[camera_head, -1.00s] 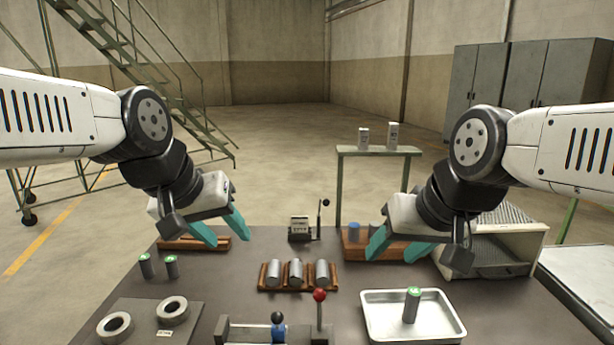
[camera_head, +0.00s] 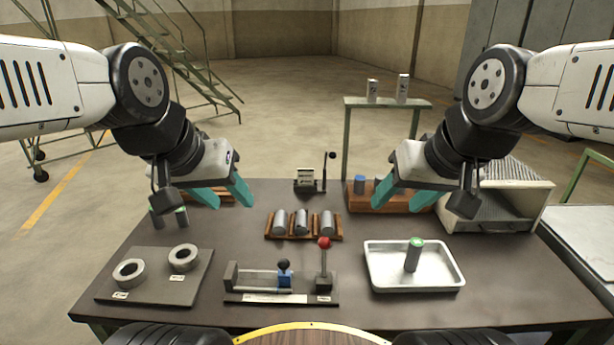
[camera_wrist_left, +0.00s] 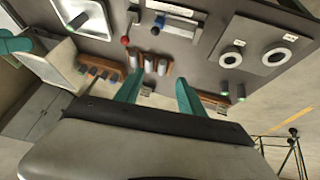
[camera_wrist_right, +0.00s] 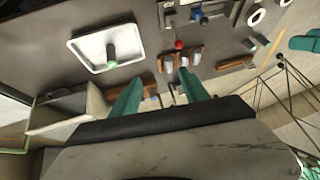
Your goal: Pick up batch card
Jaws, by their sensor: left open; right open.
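No object can be told for certain as the batch card. A small grey device (camera_head: 305,179) at the table's back middle has a pale, card-like face and an upright lever beside it; its markings are too small to read. My left gripper (camera_head: 229,204) is open and empty, in front of and left of that device in the head view. My right gripper (camera_head: 393,208) is open and empty to its right, in front of a wooden block. Both sets of fingers also show apart in the left wrist view (camera_wrist_left: 157,90) and right wrist view (camera_wrist_right: 160,92).
A wooden rack (camera_head: 303,236) with three metal billets stands mid-table. In front is a fixture (camera_head: 255,297) with a red-knobbed lever. A white tray (camera_head: 415,286) holds a green-topped cylinder. Two rings lie on a plate (camera_head: 150,290) at left. A vented box (camera_head: 497,215) stands back right.

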